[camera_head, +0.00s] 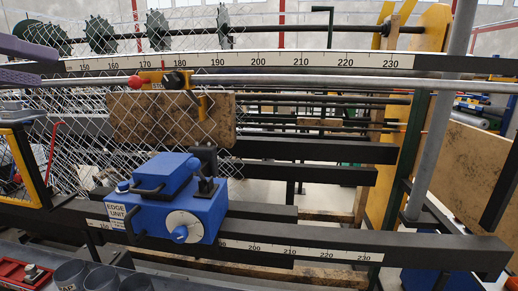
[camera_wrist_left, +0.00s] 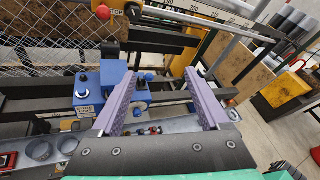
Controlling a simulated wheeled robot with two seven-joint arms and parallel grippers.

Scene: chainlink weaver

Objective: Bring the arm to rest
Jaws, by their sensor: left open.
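My left gripper (camera_head: 48,66) shows at the upper left edge of the head view, its two purple fingers apart. It is held in front of the chain-link mesh. In the left wrist view my left gripper (camera_wrist_left: 160,74) is open, with nothing between its fingers. The blue edge unit (camera_head: 172,205), with a white dial and black handles, sits on the lower rail, below and right of the gripper in the head view. It also shows in the left wrist view (camera_wrist_left: 90,92), beyond the left finger. My right gripper is not in view.
Chain-link mesh (camera_head: 150,133) hangs before a worn wooden board. A red stop button (camera_head: 135,82) sits on the upper rail with its scale (camera_head: 300,62). A grey pole (camera_head: 440,120) stands at the right. Dark cups (camera_head: 100,277) and a red tray (camera_head: 22,273) are at the lower left.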

